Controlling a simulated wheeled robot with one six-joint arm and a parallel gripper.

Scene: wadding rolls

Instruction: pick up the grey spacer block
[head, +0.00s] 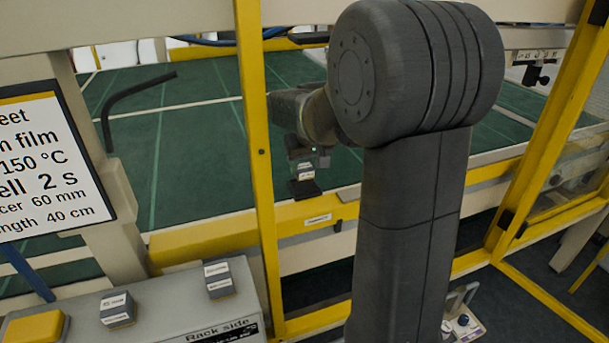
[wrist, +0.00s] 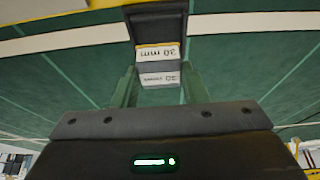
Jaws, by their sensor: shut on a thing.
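My gripper (head: 304,160) is beyond the yellow post, over the green bed near its front edge. It is shut on a dark grey spacer block (wrist: 158,22), which also shows in the head view (head: 305,187). The block has white labels; one reads "30 mm" upside down in the wrist view. The two fingers are on either side of its labelled end. No support under the block can be made out. Two other grey blocks with white labels, a left one (head: 117,311) and a right one (head: 219,279), stand on the rack side box; their labels are too small to read.
The rack side box (head: 180,303) also bears a yellow block (head: 33,328). A sign (head: 45,165) stands at left, part cut off, with "60 mm" and "40 cm" on it. The yellow post (head: 258,150) and right frame (head: 535,140) flank my arm.

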